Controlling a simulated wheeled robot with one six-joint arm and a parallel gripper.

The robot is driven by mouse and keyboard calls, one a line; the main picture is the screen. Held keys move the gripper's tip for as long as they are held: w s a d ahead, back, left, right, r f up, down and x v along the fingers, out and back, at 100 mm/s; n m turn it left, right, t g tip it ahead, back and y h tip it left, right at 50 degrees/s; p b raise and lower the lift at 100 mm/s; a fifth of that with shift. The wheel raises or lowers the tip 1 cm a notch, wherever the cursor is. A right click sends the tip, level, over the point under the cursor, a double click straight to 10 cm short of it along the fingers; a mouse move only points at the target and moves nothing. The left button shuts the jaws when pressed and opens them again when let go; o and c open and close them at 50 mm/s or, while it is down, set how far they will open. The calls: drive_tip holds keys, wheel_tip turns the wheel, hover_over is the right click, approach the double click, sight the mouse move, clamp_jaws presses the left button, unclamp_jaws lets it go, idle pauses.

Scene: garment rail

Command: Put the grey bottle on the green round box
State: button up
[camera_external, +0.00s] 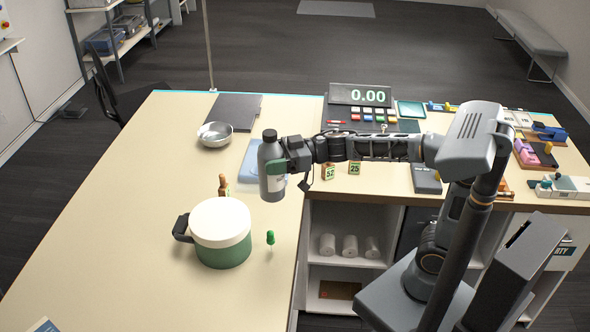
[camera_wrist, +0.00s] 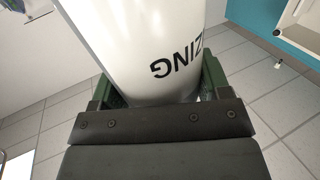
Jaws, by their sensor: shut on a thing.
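The grey bottle (camera_external: 270,178) has a dark cap and a pale label, and it is upright. My gripper (camera_external: 288,155) is shut on it from the right, around its upper part. In the wrist view the bottle's white label (camera_wrist: 140,45) with dark lettering fills the space between the fingers (camera_wrist: 158,88). The bottle appears held above the table, behind and to the right of the green round box. The green round box (camera_external: 222,252) has a white top and a dark handle on its left. Its top is bare and apart from the bottle.
A green-topped peg (camera_external: 270,238) stands right of the box, and a small brown bottle (camera_external: 223,184) stands behind it. A metal bowl (camera_external: 214,134) and dark board (camera_external: 233,111) lie farther back. Number tags (camera_external: 328,172) stand under my arm.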

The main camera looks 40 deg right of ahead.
drive_tip(key=w+a+f, duration=0.6)
drive_tip(key=w+f, duration=0.2)
drive_tip(key=f, duration=0.3)
drive_tip(key=shift+w+a+f+b, duration=0.15)
drive_tip(key=shift+w+a+b, duration=0.1)
drive_tip(key=shift+b, duration=0.1)
drive_tip(key=shift+f, duration=0.2)
drive_tip(key=o, duration=1.3)
drive_tip(key=shift+d, duration=0.1)
